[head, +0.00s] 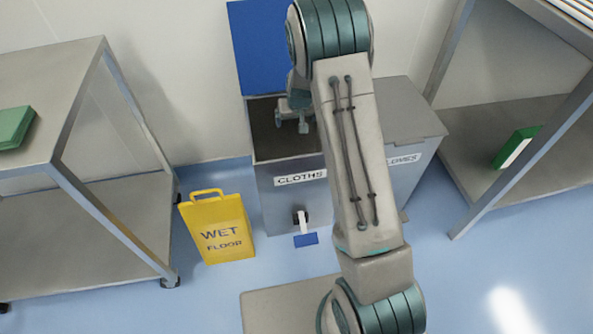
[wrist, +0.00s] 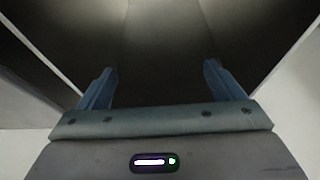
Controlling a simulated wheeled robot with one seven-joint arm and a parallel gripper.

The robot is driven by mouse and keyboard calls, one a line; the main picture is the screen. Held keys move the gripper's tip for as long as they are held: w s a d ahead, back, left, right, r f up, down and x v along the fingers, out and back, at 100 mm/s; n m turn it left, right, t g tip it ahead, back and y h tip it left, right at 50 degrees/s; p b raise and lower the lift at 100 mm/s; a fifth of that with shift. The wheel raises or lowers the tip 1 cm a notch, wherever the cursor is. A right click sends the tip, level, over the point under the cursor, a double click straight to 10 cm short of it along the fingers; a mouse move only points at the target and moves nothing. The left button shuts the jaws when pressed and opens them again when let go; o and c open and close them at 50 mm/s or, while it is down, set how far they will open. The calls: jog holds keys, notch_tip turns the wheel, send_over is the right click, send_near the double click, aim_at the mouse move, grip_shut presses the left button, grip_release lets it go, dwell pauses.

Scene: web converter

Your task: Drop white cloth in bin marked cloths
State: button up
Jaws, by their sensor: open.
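The grey metal bin marked CLOTHS (head: 283,207) stands against the back wall with its blue lid (head: 262,45) raised. My gripper (head: 293,125) is at the bin's open top, partly hidden by my arm. In the wrist view its two blue fingers (wrist: 159,82) are spread apart with nothing between them, and the dark inside of the bin (wrist: 160,40) fills the space beyond. I see no white cloth in either view; the bin's floor is too dark to make out.
A closed grey bin (head: 405,165), its label partly hidden, stands right of the cloths bin. A yellow wet-floor sign (head: 217,225) stands at front left. Metal tables flank the bins: left (head: 75,110), with a green item (head: 14,127), and right (head: 540,115), with a green-and-white box (head: 515,147).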

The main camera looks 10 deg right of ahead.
jog(key=p+v, duration=0.3)
jog(key=v, duration=1)
jog(key=shift+r+p, duration=0.35)
jog(key=shift+p, duration=0.05)
jog(key=shift+s, duration=0.1)
